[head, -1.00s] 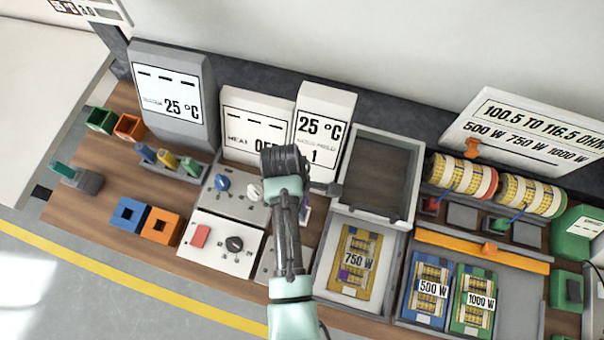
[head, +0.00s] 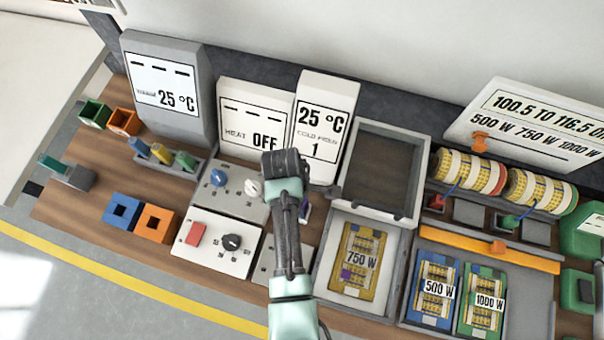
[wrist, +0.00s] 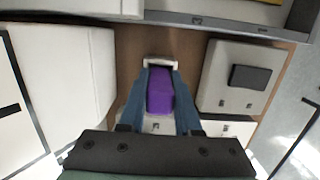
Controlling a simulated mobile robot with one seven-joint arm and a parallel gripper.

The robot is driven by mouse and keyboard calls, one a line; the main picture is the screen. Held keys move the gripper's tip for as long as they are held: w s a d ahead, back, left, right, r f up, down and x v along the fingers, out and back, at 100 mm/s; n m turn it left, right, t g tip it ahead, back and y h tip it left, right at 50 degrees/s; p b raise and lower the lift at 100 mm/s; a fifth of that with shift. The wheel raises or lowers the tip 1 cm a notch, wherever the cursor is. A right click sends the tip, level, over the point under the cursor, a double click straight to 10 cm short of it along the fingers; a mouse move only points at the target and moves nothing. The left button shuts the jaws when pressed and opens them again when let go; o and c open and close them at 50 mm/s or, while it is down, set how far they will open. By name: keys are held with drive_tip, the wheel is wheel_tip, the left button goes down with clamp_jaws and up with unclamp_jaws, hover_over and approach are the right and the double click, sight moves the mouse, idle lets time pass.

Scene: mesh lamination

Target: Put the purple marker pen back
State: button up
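In the wrist view the purple marker pen (wrist: 160,92) lies between the two fingers of my gripper (wrist: 160,84). The fingers press against both its sides with no clear gap. A small white piece (wrist: 160,62) shows just beyond the fingertips; I cannot tell whether the pen touches it.
A white box with a red button and black knob (head: 217,242) stands left of my arm. To the right are a tray with the 750 W mat (head: 358,258), an empty grey frame (head: 378,172) and wound rolls (head: 470,170). Coloured pens (head: 162,155) stand at left.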

drive_tip(key=o, duration=0.5)
drive_tip(key=shift+o, duration=0.2)
wheel_tip(320, 180, up, 13)
drive_tip(key=a, duration=0.2)
drive_tip(key=shift+w, duration=0.25)
drive_tip(key=shift+f, duration=0.1)
